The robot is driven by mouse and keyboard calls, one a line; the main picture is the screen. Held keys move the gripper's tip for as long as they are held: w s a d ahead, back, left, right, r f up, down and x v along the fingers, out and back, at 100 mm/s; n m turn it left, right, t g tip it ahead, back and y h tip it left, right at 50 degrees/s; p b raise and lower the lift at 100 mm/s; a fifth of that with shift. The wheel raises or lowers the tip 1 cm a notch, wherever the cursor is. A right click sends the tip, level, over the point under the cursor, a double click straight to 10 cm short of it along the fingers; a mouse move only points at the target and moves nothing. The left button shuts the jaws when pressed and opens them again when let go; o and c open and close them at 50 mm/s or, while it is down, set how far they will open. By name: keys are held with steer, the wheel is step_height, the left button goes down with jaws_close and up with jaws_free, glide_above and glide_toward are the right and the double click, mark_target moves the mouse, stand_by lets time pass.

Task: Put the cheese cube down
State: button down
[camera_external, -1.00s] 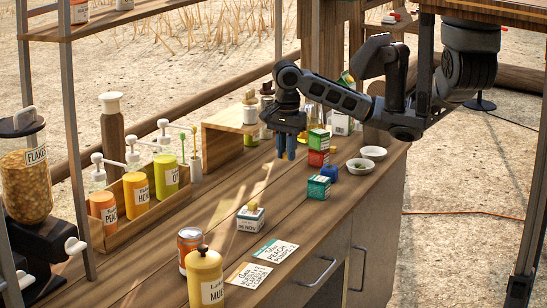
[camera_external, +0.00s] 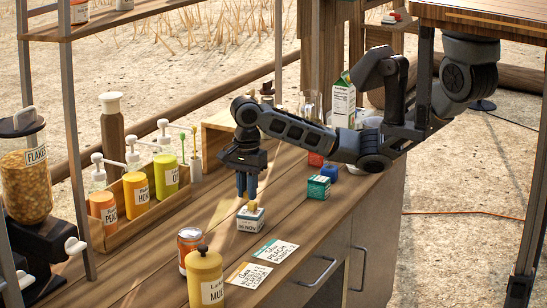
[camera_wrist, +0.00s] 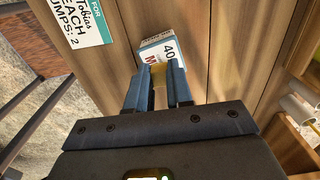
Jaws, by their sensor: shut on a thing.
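The cheese cube (camera_external: 253,206) is a small yellow block at the top of a small white box (camera_external: 250,220) marked 26 NOV, on the wooden counter. My gripper (camera_external: 247,195) points down over the box with its blue fingers around the cube. In the wrist view the yellow cube (camera_wrist: 160,88) shows between the two fingertips (camera_wrist: 158,85), with the printed white box (camera_wrist: 160,52) just beyond it. My gripper is shut on the cube. The fingers partly hide it, and I cannot tell whether it still touches the box.
Two order cards (camera_external: 275,251) lie flat on the counter (camera_external: 330,215). A teal box (camera_external: 318,187) with a blue cube stands to the right. A bottle rack (camera_external: 145,212) is at left.

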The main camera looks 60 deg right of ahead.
steer(key=shift+f+b, duration=0.5)
steer(key=shift+f, duration=1.5)
steer(key=shift+a+f, duration=0.1)
steer(key=c, duration=1)
jaws_free()
step_height(320, 180, up, 12)
steer(key=p, duration=0.4)
